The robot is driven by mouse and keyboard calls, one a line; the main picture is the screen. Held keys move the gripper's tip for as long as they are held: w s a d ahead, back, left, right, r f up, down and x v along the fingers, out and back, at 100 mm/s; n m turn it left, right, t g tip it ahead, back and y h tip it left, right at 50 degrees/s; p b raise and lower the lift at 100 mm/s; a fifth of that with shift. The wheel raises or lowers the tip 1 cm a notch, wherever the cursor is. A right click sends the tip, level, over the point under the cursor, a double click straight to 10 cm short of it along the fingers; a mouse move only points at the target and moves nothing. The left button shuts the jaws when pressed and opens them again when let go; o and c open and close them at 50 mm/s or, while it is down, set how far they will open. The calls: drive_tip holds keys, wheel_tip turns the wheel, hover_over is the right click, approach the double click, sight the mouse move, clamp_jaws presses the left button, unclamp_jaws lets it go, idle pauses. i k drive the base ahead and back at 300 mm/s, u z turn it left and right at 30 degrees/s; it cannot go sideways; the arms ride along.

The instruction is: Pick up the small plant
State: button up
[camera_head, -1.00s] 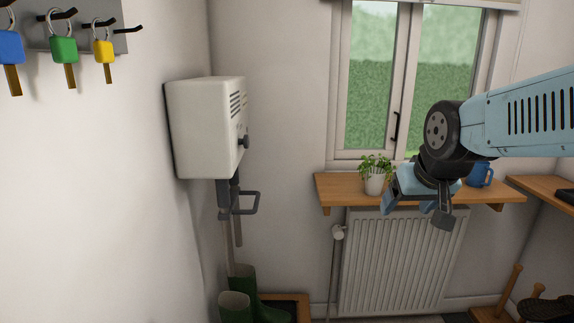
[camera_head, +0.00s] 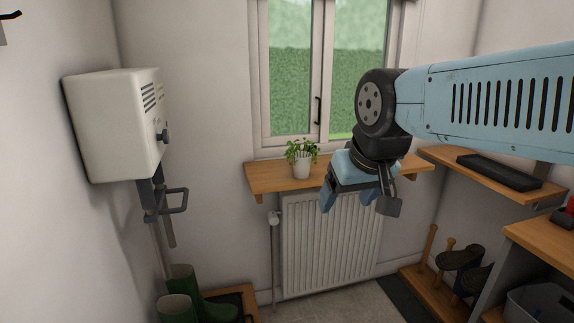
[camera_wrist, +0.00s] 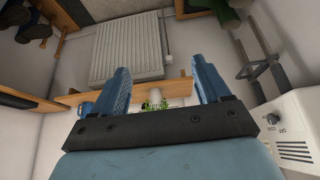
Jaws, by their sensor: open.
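The small plant (camera_head: 301,160) is leafy and green in a white pot. It stands upright on the wooden shelf (camera_head: 268,178) below the window. My gripper (camera_head: 358,203) is open and empty, to the right of the plant and nearer to me in the head view. In the wrist view the plant (camera_wrist: 155,102) shows between the two blue fingers of my gripper (camera_wrist: 159,80), beyond them and apart from them. The gripper's dark bar hides part of its leaves.
A white radiator (camera_head: 330,240) hangs under the shelf. A white wall box (camera_head: 115,122) with a dark bracket (camera_head: 165,200) is at the left, above green boots (camera_head: 185,295). At the right are a shelf with a dark tray (camera_head: 498,171) and a boot rack (camera_head: 440,285).

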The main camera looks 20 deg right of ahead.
sight(301, 160)
drive_tip(key=u, duration=0.05)
drive_tip(key=k, duration=0.65)
drive_tip(key=z, duration=0.55)
drive_tip(key=i, duration=1.5)
drive_tip(key=u, duration=0.5)
